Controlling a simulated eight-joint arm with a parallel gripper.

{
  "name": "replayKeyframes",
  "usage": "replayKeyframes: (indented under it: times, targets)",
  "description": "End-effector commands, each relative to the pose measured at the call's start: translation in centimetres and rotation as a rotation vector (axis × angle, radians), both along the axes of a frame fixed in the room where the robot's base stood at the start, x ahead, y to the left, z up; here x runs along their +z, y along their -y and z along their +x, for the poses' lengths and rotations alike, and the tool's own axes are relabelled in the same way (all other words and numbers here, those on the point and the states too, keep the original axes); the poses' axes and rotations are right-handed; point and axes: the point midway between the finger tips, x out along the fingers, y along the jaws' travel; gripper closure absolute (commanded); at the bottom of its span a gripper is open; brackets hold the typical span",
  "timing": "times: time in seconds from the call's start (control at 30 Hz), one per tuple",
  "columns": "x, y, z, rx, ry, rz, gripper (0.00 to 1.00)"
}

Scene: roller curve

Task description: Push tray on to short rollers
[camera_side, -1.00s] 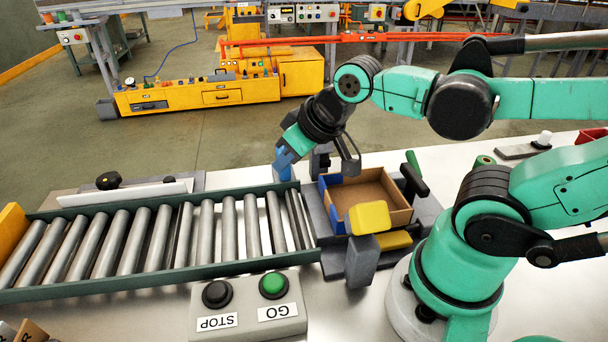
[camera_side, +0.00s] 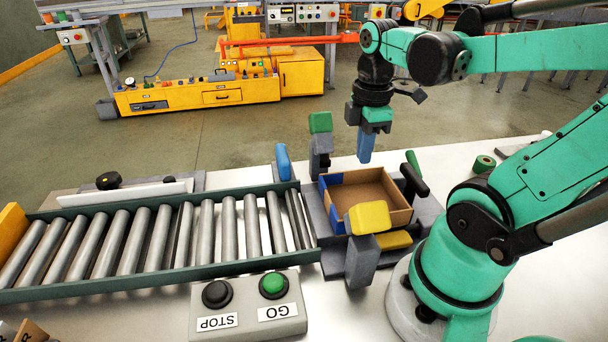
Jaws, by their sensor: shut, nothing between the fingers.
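The tray (camera_side: 398,216) is a shallow open brown box with blue on its left side. It sits on a dark grey platform (camera_side: 428,214) at the right end of the roller track and looks empty. The short rollers (camera_side: 225,225) are grey metal cylinders between dark green rails, left of the tray. My gripper (camera_side: 366,158) points down with its blue fingers shut and empty. It is above the tray's far side in the picture, apart from it.
A yellow-topped block (camera_side: 369,217) stands at the tray's near side. A green-topped post (camera_side: 320,122) and a blue upright tab (camera_side: 282,162) stand at the far side. A STOP and GO button box (camera_side: 247,306) sits in front.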

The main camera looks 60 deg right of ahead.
Motion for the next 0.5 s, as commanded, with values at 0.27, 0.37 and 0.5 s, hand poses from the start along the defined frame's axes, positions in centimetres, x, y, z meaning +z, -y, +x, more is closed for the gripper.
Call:
replayKeyframes:
  times: [0.27, 0.37, 0.5]
  targets:
    - [-3.8, 0.0, 0.1, -0.001, 0.001, -0.001, 1.0]
    - [-5.0, 0.0, 0.1, -0.001, 0.002, -0.001, 1.0]
    - [-6.5, 0.0, 0.1, -0.001, 0.002, -0.001, 1.0]
